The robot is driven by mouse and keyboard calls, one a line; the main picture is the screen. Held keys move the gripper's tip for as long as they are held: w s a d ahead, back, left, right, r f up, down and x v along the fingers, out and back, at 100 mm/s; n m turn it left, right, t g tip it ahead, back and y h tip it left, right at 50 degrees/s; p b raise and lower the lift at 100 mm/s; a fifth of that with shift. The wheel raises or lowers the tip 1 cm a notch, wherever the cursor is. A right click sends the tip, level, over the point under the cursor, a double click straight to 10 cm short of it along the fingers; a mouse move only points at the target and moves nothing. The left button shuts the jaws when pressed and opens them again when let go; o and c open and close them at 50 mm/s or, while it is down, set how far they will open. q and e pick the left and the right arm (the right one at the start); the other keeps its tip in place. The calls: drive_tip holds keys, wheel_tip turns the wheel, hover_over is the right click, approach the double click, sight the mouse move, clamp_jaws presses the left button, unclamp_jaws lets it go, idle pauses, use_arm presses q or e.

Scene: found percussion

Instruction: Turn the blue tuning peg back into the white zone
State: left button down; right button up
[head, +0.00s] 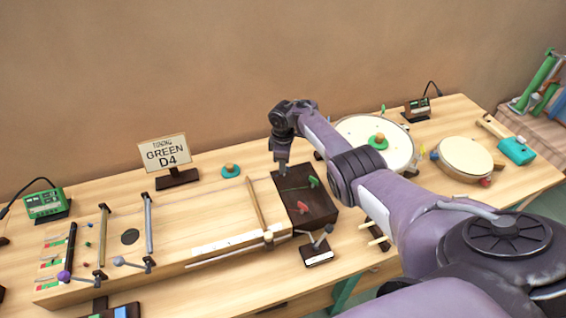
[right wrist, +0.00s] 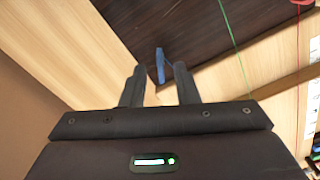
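The blue tuning peg (right wrist: 160,65) is a flat blue tab on the dark brown peg block (right wrist: 200,20) in the right wrist view. My right gripper (right wrist: 159,72) is open, with one finger on each side of the peg near the fingertips. I cannot tell whether either finger touches it. In the head view my right gripper (head: 283,169) points down at the far left corner of the peg block (head: 318,208) and hides the blue peg. The white zone does not show clearly. My left gripper is out of view.
A green peg (head: 314,182) and a red peg (head: 303,207) stand on the block nearby. A green string (right wrist: 233,45) runs beside the fingers. A wooden bridge (head: 256,203) lies to the left. A sign (head: 164,153) reads "GREEN D4". A drum (head: 385,145) stands right.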

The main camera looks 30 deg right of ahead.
wheel_tip(320, 180, up, 8)
drive_tip(key=shift+f+p, duration=0.15)
drive_tip(key=shift+p, duration=0.7)
